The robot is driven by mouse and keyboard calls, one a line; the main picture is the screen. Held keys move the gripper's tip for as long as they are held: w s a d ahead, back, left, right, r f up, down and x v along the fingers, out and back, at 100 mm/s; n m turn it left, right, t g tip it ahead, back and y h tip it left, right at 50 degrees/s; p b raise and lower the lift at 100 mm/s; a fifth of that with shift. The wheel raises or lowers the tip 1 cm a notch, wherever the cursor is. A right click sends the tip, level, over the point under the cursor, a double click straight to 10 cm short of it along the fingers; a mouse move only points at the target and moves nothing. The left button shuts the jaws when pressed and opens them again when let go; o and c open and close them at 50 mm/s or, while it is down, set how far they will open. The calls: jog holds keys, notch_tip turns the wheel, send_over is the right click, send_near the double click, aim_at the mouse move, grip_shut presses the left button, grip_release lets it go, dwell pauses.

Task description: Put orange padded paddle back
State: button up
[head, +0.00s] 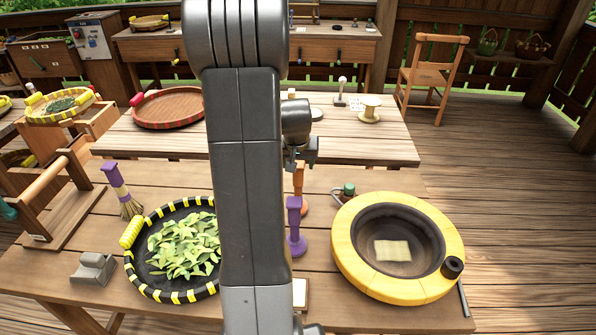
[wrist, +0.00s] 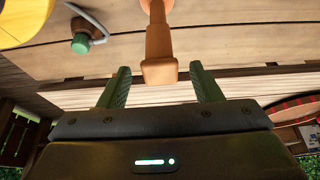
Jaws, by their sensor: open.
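The orange padded paddle (head: 299,181) stands behind the purple one on the front table, just right of my arm and partly hidden. In the wrist view its orange handle (wrist: 159,42) reaches down to a squared end between my fingertips. My gripper (wrist: 161,76) is open, with one green finger on each side of that end and a visible gap to both. In the head view my gripper (head: 298,157) is small and dark, right by the top of the orange handle. I cannot tell how far down the fingers reach.
A purple paddle (head: 295,232) stands close in front. The yellow-rimmed pan (head: 349,250) is to the right, with a green-knobbed tool (head: 348,189) behind it. A black-and-yellow tray (head: 133,263) of leaves and a purple-handled brush (head: 117,184) are left. Another table (head: 375,148) stands behind.

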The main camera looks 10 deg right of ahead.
jog(key=d+v, duration=0.1)
jog(key=v, duration=0.7)
jog(key=shift+a+r+b, duration=0.25)
jog(key=shift+a+b, duration=0.1)
jog(key=shift+a, duration=0.2)
